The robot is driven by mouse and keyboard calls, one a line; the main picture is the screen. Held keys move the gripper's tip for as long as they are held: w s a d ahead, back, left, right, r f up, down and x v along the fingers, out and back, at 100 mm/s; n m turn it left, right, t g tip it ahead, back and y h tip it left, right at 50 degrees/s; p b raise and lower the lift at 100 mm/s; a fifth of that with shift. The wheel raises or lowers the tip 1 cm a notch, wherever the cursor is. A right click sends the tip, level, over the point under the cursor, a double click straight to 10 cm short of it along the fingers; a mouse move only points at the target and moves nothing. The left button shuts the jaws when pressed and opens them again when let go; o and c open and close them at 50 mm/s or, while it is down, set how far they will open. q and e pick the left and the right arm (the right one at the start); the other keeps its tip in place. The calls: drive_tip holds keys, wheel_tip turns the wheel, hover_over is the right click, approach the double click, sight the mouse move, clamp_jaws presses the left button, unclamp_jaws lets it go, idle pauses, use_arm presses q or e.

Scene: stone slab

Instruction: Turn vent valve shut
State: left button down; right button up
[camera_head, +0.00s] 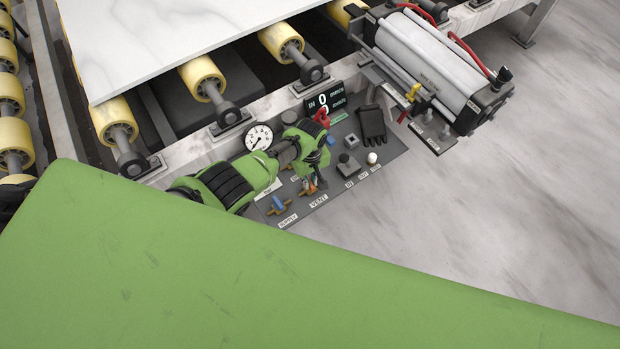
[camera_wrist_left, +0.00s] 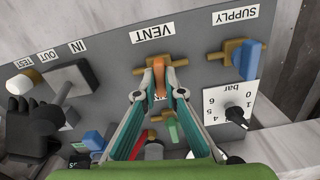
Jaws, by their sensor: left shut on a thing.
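The vent valve has an orange handle (camera_wrist_left: 158,76) on a brass body (camera_wrist_left: 179,60), beside the VENT label on the grey panel. In the left wrist view the handle runs roughly crosswise to the brass body. My left gripper (camera_wrist_left: 162,88) has its teal fingers on both sides of the handle and is shut on it. In the head view the left gripper (camera_head: 309,184) reaches down to the panel (camera_head: 335,195) from the left and partly hides the valve. My right gripper is in neither view.
The supply valve with its blue handle (camera_wrist_left: 250,60) sits close beside the vent valve. A pressure gauge (camera_head: 258,137), a black glove (camera_head: 372,125) and push buttons are nearby. Yellow rollers (camera_head: 202,77) carry a pale slab (camera_head: 160,35). A white cylinder unit (camera_head: 430,62) stands at upper right.

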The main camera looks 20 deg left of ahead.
use_arm(q)
drive_tip(key=shift+n, duration=0.8)
drive_tip(key=shift+a, duration=0.1)
drive_tip(key=c, duration=2.1)
unclamp_jaws()
drive_tip(key=shift+c, duration=0.2)
drive_tip(key=shift+r, duration=0.15)
wheel_tip(320, 180, up, 12)
